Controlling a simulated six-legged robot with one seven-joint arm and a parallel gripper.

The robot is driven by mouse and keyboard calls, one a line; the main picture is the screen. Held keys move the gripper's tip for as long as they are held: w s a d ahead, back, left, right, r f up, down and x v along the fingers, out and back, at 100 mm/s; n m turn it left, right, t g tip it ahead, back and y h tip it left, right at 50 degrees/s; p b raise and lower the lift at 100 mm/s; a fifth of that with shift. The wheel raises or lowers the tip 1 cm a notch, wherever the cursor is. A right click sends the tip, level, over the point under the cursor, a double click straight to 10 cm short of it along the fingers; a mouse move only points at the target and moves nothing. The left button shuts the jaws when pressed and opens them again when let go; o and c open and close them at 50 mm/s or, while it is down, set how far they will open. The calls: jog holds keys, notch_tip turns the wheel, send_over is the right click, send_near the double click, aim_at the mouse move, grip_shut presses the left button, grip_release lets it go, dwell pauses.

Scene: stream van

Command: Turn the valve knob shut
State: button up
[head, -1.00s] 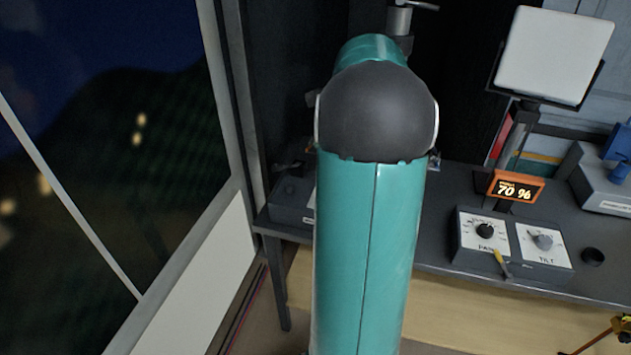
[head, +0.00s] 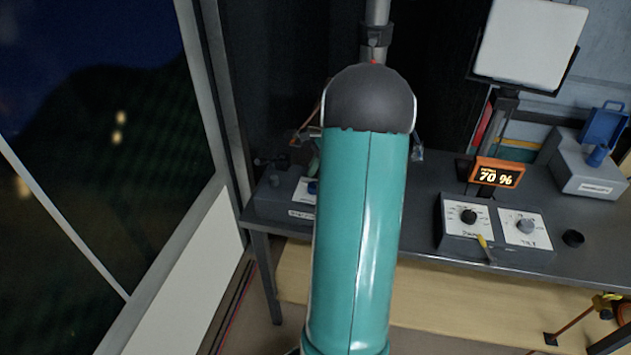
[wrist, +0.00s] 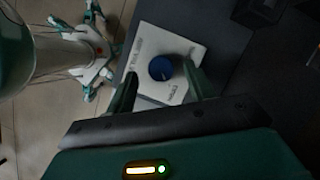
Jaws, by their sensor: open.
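A round blue knob (wrist: 161,68) sits on a white-labelled panel in the wrist view. My gripper (wrist: 160,70) is open, with one dark green finger on each side of the knob in the wrist picture. I cannot tell whether the fingers are level with the knob or still above it. No contact is visible. In the head view my teal arm hides most of the gripper and part of the box.
Right of my arm, the bench (head: 350,222) bears a two-knob box (head: 495,228), an orange-framed display (head: 498,173) reading 70 %, a lamp panel (head: 529,43) and a grey box with a blue valve (head: 592,165). A window (head: 90,130) lies left.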

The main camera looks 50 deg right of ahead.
jog(key=shift+x, duration=1)
jog(key=c, duration=1)
jog(key=shift+n, duration=0.3)
jog(key=n, duration=0.2)
jog(key=n+g, duration=0.1)
jog(key=n, duration=0.1)
jog(key=shift+w+g+y, duration=0.15)
jog(key=shift+g+y, duration=0.15)
jog(key=shift+y, duration=0.1)
jog(key=n+g, duration=0.1)
jog(key=n, duration=0.4)
jog(key=shift+w+d+r+g, duration=0.1)
jog(key=shift+g, duration=0.3)
jog(key=n+g, duration=0.1)
jog(key=n, duration=0.3)
jog(key=shift+w+g, duration=0.1)
jog(key=shift+g, duration=0.3)
jog(key=shift+n+g+h, duration=0.5)
jog(key=shift+n+h, duration=0.3)
jog(key=shift+n, duration=1.4)
